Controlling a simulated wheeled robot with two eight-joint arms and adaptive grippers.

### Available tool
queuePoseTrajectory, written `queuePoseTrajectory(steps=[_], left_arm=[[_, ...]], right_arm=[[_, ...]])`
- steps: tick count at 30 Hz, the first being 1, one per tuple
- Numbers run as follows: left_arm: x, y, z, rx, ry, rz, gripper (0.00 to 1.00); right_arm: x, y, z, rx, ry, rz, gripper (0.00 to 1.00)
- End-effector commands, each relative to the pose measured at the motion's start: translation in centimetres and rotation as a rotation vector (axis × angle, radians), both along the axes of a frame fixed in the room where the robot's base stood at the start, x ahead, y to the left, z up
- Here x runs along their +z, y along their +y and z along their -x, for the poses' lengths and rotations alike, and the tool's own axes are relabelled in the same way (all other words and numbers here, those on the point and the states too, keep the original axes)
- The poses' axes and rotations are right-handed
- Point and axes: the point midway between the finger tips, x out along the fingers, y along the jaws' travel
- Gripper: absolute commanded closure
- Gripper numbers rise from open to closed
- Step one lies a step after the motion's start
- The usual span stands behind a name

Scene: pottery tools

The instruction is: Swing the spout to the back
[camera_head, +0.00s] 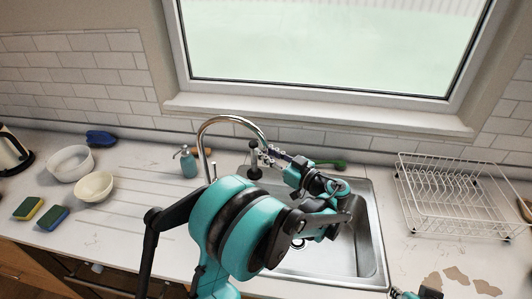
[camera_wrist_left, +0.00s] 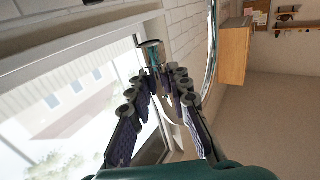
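The chrome faucet's curved spout (camera_head: 232,118) rises behind the sink and arches to the right in the head view. In the left wrist view, its curved tube (camera_wrist_left: 212,50) shows at the right and its nozzle (camera_wrist_left: 152,55) near the fingertips. My left gripper (camera_head: 265,153) is at the spout's outer end; its fingers (camera_wrist_left: 153,76) stand apart with a gap between them. I cannot tell whether they touch the nozzle. My left arm hides part of the faucet base and sink. My right gripper (camera_head: 398,293) shows only partly at the bottom edge.
The steel sink (camera_head: 372,235) lies below the window. A soap bottle (camera_head: 188,162) stands left of the faucet, a green brush (camera_head: 330,163) behind the sink. A wire dish rack (camera_head: 450,195) is at the right. Bowls (camera_head: 94,187) and sponges (camera_head: 52,217) are at the left.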

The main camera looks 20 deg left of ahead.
Motion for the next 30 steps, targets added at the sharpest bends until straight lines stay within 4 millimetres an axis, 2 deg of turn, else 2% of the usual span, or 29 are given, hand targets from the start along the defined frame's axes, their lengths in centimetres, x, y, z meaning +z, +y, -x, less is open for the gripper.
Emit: queuePoseTrajectory(steps=[8,13,20,30], left_arm=[[0.0,0.1,-0.3,0.013,0.000,0.000,1.00],[-0.1,0.5,-1.5,0.070,0.000,0.000,1.00],[-0.1,1.8,-4.5,0.132,0.001,0.000,1.00],[0.0,5.2,-9.4,0.129,0.001,0.000,1.00]], right_arm=[[0.0,0.0,0.0,0.000,0.000,0.000,0.74],[-0.2,0.0,0.0,0.000,0.000,0.000,0.74],[-0.5,0.0,0.0,0.000,0.000,0.000,0.74],[-0.7,0.0,0.0,0.000,0.000,0.000,0.74]])
